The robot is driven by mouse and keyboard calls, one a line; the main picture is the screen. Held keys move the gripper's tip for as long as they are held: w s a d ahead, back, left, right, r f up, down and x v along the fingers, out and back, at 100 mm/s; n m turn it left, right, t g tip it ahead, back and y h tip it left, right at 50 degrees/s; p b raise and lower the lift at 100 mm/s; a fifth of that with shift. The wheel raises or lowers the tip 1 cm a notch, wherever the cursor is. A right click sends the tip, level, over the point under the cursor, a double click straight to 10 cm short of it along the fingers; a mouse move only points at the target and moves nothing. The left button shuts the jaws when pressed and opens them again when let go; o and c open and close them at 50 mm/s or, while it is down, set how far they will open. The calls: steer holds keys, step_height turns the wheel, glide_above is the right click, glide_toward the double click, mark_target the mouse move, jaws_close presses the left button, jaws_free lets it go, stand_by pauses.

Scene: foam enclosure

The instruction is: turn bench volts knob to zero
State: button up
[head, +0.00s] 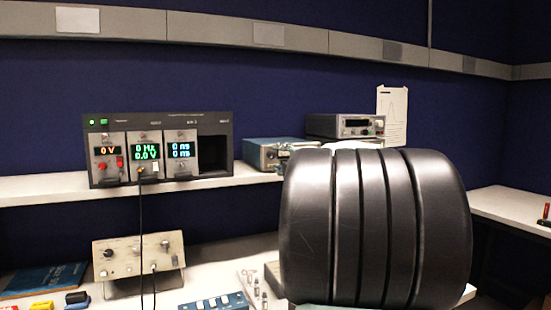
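No knob with a readable "bench volts" label shows. On the shelf stands a dark instrument rack (218,123) with several small modules. Its left module (109,176) has a red display reading 0 V, with small red parts below it. Its middle module (146,176) has a green display that seems to read 0 Hz and 0.0 V. A beige box (135,268) on the bench below has a dark round knob (107,253) at its left and several smaller controls. Knob settings are too small to read. My gripper is not in view.
A blue-sided instrument (268,154) and a grey instrument with a display (346,126) stand on the shelf (50,188). A blue book (43,280), a blue box with switches (215,302) and small tools lie on the bench. A cable hangs from the rack. The view right of centre is blocked.

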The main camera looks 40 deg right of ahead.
steer(key=v, duration=0.7)
steer(key=shift+s, duration=0.3)
